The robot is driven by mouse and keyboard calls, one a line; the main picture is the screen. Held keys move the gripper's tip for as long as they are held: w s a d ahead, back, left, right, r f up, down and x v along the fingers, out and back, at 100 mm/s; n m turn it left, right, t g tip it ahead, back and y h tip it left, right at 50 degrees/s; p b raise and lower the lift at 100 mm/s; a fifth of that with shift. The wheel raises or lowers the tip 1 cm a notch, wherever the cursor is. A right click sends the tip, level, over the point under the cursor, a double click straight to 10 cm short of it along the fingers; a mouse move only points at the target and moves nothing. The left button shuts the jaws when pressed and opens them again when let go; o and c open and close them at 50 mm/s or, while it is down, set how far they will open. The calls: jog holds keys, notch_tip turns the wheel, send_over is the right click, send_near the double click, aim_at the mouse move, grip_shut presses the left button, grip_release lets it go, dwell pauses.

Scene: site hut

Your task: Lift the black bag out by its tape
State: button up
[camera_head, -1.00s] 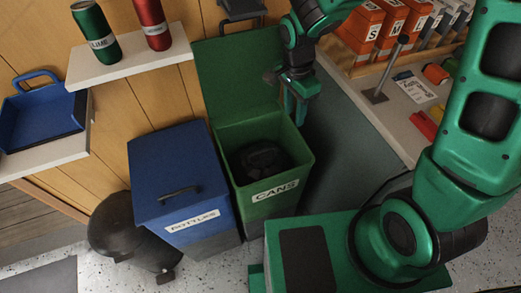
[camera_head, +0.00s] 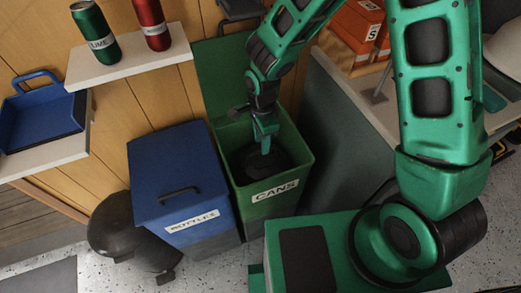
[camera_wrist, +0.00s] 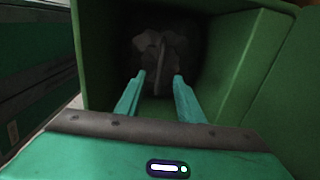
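The black bag (camera_head: 250,163) lies inside the open green bin marked CANS (camera_head: 276,190). In the wrist view the dark bag (camera_wrist: 150,42) sits deep in the bin, with a thin upright strip on it that may be its tape (camera_wrist: 160,52). My gripper (camera_head: 265,148) points down into the mouth of the bin, above the bag. In the wrist view its two fingers (camera_wrist: 160,76) are apart with nothing between them, and the bag lies beyond their tips. The bin's shade hides the bag's lower part.
A closed blue bin marked BOTTLES (camera_head: 178,180) stands directly left of the green bin. The green bin's raised lid (camera_head: 215,75) is behind its opening. A shelf (camera_head: 130,55) holds a green can and a red can. A counter (camera_head: 345,85) is at the right.

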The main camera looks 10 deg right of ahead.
aim_at(262, 171)
jog(key=shift+f, duration=3.05)
grip_shut()
